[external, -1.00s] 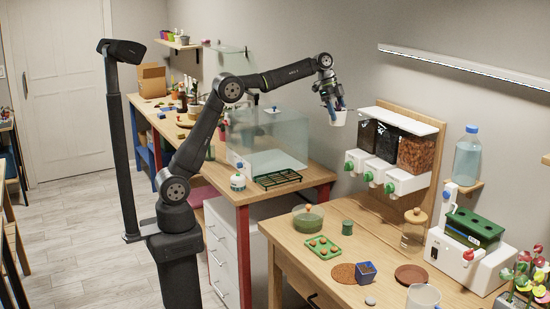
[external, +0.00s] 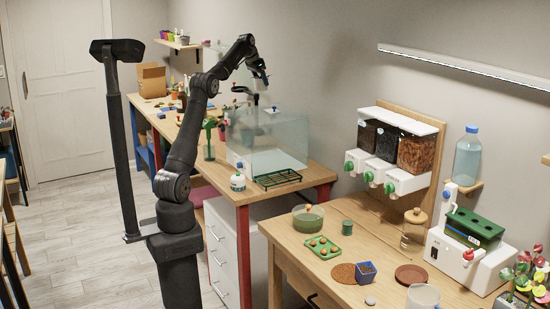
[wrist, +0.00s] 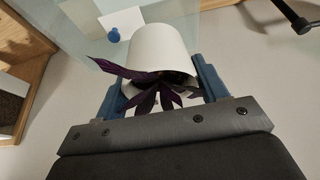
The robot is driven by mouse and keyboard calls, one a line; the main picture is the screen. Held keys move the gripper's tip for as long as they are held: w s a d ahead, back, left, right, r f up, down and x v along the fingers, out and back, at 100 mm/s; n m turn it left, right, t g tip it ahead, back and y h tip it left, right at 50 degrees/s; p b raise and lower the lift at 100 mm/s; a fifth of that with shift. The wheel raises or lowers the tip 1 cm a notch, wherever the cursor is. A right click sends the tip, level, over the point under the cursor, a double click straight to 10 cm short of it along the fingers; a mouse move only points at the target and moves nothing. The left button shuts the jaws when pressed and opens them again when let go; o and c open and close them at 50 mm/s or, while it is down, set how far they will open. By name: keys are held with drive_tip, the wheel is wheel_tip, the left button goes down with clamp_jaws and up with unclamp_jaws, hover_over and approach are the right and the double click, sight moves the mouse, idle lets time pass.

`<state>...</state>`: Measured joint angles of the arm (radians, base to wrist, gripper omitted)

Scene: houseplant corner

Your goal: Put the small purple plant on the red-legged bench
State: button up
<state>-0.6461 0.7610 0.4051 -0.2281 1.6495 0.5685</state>
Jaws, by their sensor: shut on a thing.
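The small purple plant, with dark purple leaves in a white pot (wrist: 155,45), sits between my fingers in the wrist view. My gripper (wrist: 160,85) is shut on the pot, with one blue finger on each side. In the external view my gripper (external: 260,77) is high above the red-legged bench (external: 320,174), over the glass case; the pot is not clear there. The bench has a wooden top and red legs.
A clear glass case (external: 285,145) stands on the bench, with a dark green wire rack (external: 278,179) in front of it.

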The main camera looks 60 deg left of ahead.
drive_tip(key=s+a+n+y, duration=0.1)
drive_tip(key=s+a+n, duration=0.2)
drive_tip(key=s+a, duration=0.5)
drive_tip(key=s+a+f+n+g+y, duration=0.15)
drive_tip(key=s+a+f+n, duration=0.35)
drive_tip(key=a+f, duration=0.75)
drive_tip(key=s+a+f+n+g+y, duration=0.15)
drive_tip(key=s+a+f+n, duration=0.4)
drive_tip(key=a+f, duration=0.7)
drive_tip(key=shift+s+d+f, duration=0.1)
drive_tip(key=shift+d+f, duration=0.1)
drive_tip(key=shift+f, duration=1.7)
drive_tip(key=shift+s+d+f, duration=0.1)
drive_tip(key=shift+d+f, duration=0.05)
drive_tip(key=shift+f, duration=1.75)
drive_tip(key=shift+s+d+f, duration=0.1)
drive_tip(key=shift+d+f, duration=0.1)
drive_tip(key=shift+f, duration=1.7)
drive_tip(key=o, duration=0.7)
drive_tip(key=shift+f, duration=0.2)
drive_tip(key=o, duration=0.4)
